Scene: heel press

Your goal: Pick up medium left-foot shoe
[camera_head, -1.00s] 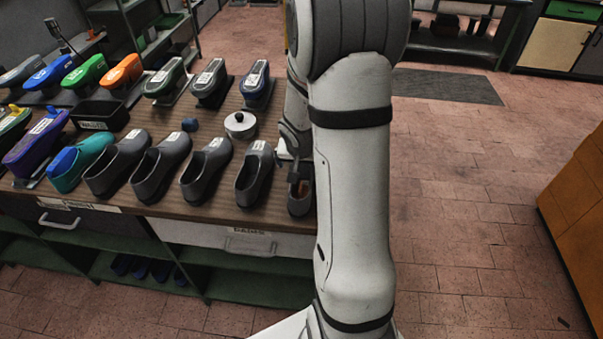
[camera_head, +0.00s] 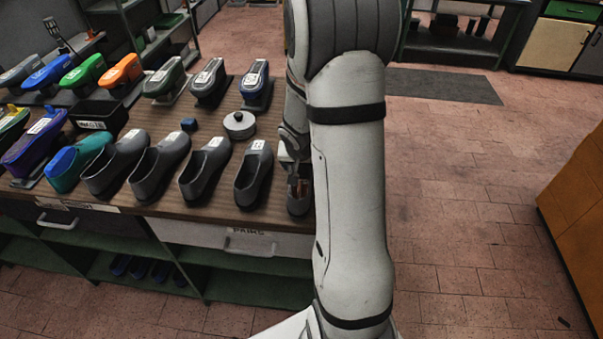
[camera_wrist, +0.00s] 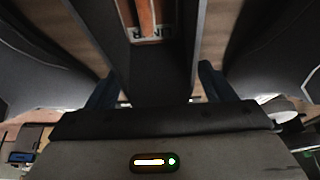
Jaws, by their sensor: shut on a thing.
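A dark grey shoe (camera_head: 298,207) stands at the right end of the front row on the workbench, mostly hidden by my arm. My gripper (camera_head: 299,182) is over it. In the wrist view my gripper (camera_wrist: 155,90) is shut on this shoe (camera_wrist: 178,75), with its dark walls between the two fingers. A brown-orange inside and a printed white label show in its opening. Its size and foot side cannot be read. I cannot tell whether it is clear of the bench top.
Several similar grey shoes, such as the nearest one (camera_head: 253,177), stand in a row to the left, with a teal shoe (camera_head: 77,163) beyond. A round grey lidded thing (camera_head: 239,126) and a small blue block (camera_head: 189,125) lie behind. Floor to the right is open.

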